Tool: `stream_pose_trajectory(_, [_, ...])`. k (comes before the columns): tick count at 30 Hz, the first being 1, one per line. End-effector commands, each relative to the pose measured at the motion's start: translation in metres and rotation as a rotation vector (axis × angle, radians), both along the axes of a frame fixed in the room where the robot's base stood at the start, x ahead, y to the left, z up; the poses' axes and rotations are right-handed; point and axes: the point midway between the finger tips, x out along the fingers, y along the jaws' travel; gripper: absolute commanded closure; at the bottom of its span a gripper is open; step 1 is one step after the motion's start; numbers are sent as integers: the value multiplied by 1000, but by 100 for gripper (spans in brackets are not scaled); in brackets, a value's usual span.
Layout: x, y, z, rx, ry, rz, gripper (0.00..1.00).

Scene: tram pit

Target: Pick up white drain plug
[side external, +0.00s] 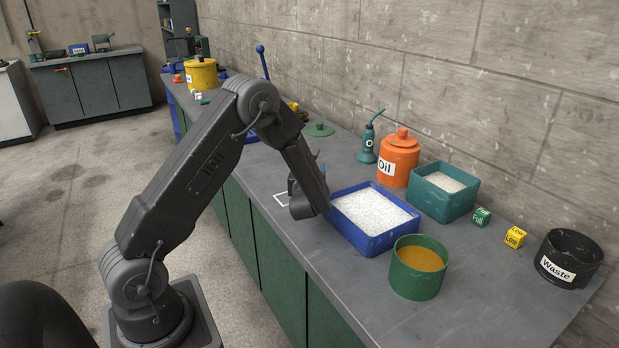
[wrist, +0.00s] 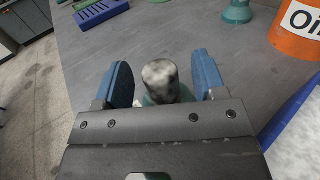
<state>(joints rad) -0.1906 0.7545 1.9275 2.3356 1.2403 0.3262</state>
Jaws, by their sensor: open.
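A mottled white, rounded plug (wrist: 160,76) with a teal part below it shows in the wrist view, between the two blue fingers of my gripper (wrist: 161,92). It looks like the white drain plug. The fingers are apart, with a visible gap on each side of the plug. In the side view my gripper (side external: 303,205) is low over the bench, left of the blue tray, with its fingers mostly hidden by my arm. I cannot make out the plug there.
The blue tray (side external: 341,221) of white granules is close to the right of my gripper. A green tub (side external: 416,284), orange oil can (side external: 398,170), teal bin (side external: 442,204) and black waste tub (side external: 566,262) stand farther right.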

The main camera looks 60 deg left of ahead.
Motion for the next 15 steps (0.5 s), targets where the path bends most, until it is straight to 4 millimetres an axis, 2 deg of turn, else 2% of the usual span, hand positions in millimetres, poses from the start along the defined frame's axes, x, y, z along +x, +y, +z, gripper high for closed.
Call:
stream_pose_trajectory(2, [0,0,0,0,0,0,37])
stream_pose_trajectory(15, [0,0,0,0,0,0,79])
